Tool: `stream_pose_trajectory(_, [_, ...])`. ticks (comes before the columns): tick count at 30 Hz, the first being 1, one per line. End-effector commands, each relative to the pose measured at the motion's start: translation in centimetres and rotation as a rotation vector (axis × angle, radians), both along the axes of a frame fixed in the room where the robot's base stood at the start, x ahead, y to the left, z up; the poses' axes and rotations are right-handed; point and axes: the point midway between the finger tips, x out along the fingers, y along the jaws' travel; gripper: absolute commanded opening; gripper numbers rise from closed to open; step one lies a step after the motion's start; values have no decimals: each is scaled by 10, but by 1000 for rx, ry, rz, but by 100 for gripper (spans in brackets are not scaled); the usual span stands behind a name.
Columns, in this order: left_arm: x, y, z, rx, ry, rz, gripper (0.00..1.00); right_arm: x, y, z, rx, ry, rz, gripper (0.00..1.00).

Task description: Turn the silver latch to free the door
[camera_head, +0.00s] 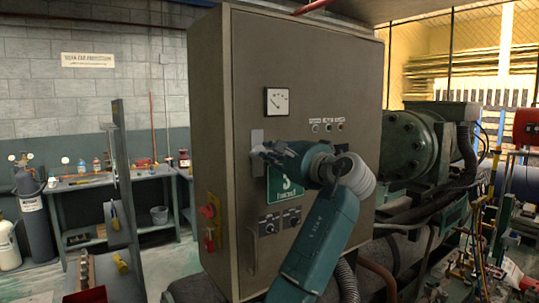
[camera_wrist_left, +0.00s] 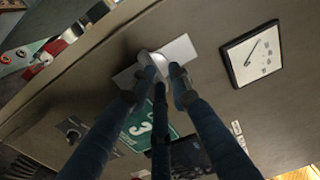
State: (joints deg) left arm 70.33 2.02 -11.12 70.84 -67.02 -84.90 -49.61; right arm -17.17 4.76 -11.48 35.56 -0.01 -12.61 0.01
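The silver latch (camera_head: 257,139) is on the front of a grey cabinet door (camera_head: 335,75), near its left edge. In the left wrist view the latch (camera_wrist_left: 181,50) shows as a pale plate with a rounded handle, partly hidden by my fingers. My left gripper (camera_head: 266,153) is at the latch in the head view. In the left wrist view the dark fingers of this gripper (camera_wrist_left: 160,70) are drawn together with their tips around the handle. The door lies flush with the cabinet. My right gripper is not in view.
A dial gauge (camera_head: 277,101) is on the door above right of the latch. A green sign (camera_head: 285,184) and knobs (camera_head: 281,221) are below. Red switches (camera_head: 208,212) sit on the cabinet's left side. A motor (camera_head: 410,140) stands to the right, a tool panel (camera_head: 120,180) to the left.

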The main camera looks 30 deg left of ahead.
Motion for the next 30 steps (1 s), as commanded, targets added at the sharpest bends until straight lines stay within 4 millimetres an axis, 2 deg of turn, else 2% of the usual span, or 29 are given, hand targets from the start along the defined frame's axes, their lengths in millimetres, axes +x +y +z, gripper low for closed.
stream_pose_trajectory(1, [-2,8,-1,-3,2,12,26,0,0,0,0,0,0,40])
stream_pose_trajectory(14, [-3,6,-4,-5,6,14,26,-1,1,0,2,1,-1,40])
stream_pose_trajectory(30, [-21,-46,-3,-4,4,7,26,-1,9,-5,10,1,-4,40])
